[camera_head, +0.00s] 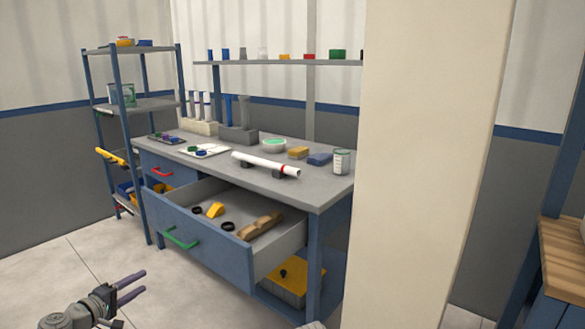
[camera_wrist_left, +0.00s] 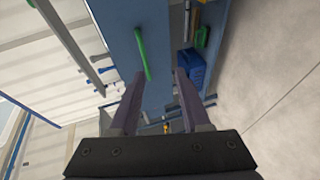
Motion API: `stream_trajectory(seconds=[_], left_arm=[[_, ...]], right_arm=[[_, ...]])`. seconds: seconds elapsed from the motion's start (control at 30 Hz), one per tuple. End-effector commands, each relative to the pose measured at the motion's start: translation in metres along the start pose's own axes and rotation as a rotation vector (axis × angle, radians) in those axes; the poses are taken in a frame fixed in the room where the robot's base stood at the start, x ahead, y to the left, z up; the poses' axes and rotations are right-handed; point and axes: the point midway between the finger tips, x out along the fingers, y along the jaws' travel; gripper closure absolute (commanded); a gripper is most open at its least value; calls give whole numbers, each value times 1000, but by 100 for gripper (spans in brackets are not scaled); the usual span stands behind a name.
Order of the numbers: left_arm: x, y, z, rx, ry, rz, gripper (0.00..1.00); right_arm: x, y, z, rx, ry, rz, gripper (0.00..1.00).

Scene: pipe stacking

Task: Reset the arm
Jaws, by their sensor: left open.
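My left gripper (camera_head: 133,288) is open and empty at the lower left of the head view, over the floor in front of the workbench and apart from it. Its two purple-grey fingers also show in the left wrist view (camera_wrist_left: 155,105), spread apart with nothing between them. Beyond them in that view is a blue drawer front (camera_wrist_left: 118,30) with a green handle (camera_wrist_left: 141,52). In the head view the lower drawer (camera_head: 210,243) stands open, with a green handle (camera_head: 181,238). My right gripper is not in view.
A white pipe (camera_head: 262,164) with a red band lies on supports on the workbench (camera_head: 322,188). A blue shelf rack (camera_head: 115,48) stands left. A beige column (camera_head: 425,160) blocks the right.

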Motion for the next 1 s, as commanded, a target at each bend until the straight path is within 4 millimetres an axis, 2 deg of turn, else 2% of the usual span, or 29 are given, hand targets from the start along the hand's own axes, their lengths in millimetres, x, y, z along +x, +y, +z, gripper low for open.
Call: stream_trajectory(seconds=[0.17,0.27,0.47,0.57,0.63,0.7,0.8,0.9,1.0], left_arm=[[15,-5,30,43,-66,-47,53],[27,-10,54,81,-122,-87,53],[50,-26,122,191,-276,-197,53],[60,-40,172,279,-389,-281,53],[64,-53,216,365,-491,-359,53],[62,-68,259,463,-596,-445,53],[52,-89,312,609,-734,-567,53],[35,-108,352,760,-852,-687,53],[18,-121,380,897,-938,-793,53]], right_arm=[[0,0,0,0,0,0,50],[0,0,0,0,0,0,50],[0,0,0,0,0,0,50],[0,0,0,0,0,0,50],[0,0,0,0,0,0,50],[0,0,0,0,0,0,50],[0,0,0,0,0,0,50],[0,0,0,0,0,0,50],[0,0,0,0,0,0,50]])
